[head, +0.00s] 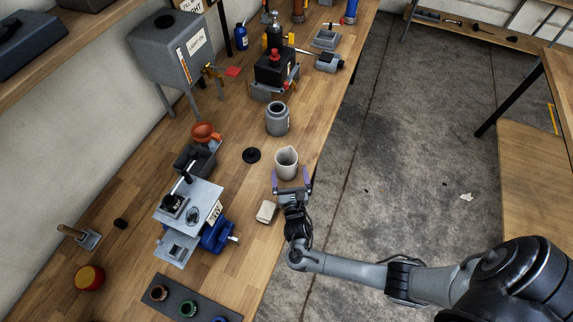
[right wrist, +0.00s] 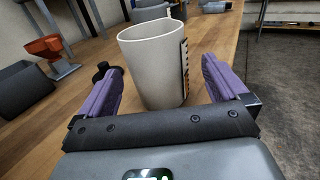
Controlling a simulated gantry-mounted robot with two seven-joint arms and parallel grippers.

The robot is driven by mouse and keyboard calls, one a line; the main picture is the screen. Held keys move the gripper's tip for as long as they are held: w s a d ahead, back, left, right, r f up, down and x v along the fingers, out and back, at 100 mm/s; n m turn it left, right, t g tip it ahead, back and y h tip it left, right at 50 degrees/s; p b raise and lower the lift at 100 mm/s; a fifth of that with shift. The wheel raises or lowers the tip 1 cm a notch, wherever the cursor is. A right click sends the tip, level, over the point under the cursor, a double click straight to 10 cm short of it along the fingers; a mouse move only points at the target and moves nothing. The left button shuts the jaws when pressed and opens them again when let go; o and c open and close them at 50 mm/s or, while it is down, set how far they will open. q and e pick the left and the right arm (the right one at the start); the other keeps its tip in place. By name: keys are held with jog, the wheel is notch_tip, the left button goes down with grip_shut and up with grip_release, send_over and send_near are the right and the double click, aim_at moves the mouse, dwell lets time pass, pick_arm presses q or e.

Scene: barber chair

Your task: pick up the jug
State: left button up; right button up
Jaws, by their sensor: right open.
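The jug (head: 286,163) is a pale grey-white beaker with a pouring lip, upright near the right edge of the wooden bench in the head view. It fills the middle of the right wrist view (right wrist: 152,65), with a dark marked scale on its right side. My right gripper (head: 291,178) is open just in front of the jug, on its near side. In the right wrist view its two purple fingers (right wrist: 160,85) stand on either side of the jug's lower part, with gaps between. My left gripper is not in view.
A grey canister (head: 277,118) stands just beyond the jug, with a black lid (head: 252,155) to its left. A small pale block (head: 266,212) lies near my right gripper. A metal fixture with a blue vise (head: 218,235) is at left. The bench edge drops off at right.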

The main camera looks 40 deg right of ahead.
aim_at(286, 162)
jog(key=shift+r+x, duration=0.15)
jog(key=shift+x, duration=1.15)
jog(key=shift+r+x, duration=0.15)
jog(key=shift+x, duration=1.15)
jog(key=shift+w+a, duration=0.1)
jog(key=shift+a, duration=0.15)
jog(key=c, duration=1.4)
